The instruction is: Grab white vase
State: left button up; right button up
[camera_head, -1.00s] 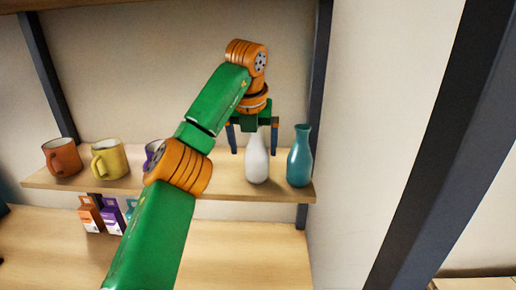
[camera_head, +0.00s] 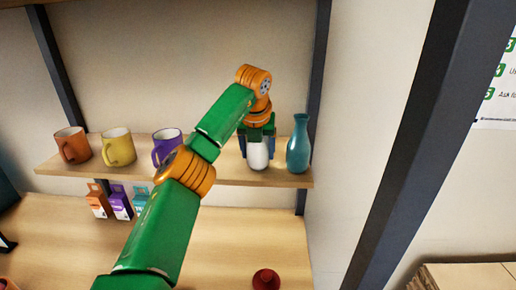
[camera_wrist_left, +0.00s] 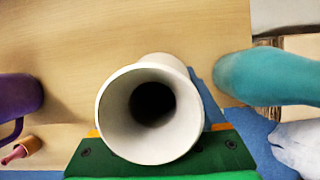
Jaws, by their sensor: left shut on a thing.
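The white vase (camera_head: 258,155) stands upright on the wooden shelf, near its right end. My left gripper (camera_head: 258,140) reaches down over it and is shut on it, with the fingers at either side of its upper part. In the left wrist view the round open mouth of the white vase (camera_wrist_left: 150,72) faces the camera, and its dark inside shows. The green gripper body (camera_wrist_left: 160,155) lies behind it at the bottom of that view. My right gripper is not in view.
A teal vase (camera_head: 299,145) stands close to the right of the white one. A purple mug (camera_head: 166,147), yellow mug (camera_head: 118,147) and orange mug (camera_head: 72,146) stand to the left. Small boxes (camera_head: 120,203) sit on the surface below. A dark post (camera_head: 318,80) rises at the right.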

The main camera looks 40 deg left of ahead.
pick_arm(q)
jog(key=shift+c, duration=0.6)
jog(key=shift+w+a, duration=0.15)
jog(key=shift+r, duration=0.45)
jog(key=s+a+r+b, duration=0.1)
jog(key=s+r+b, duration=0.4)
jog(key=s+r, duration=0.7)
jog(key=shift+s+a, duration=0.4)
jog(key=shift+s, duration=0.65)
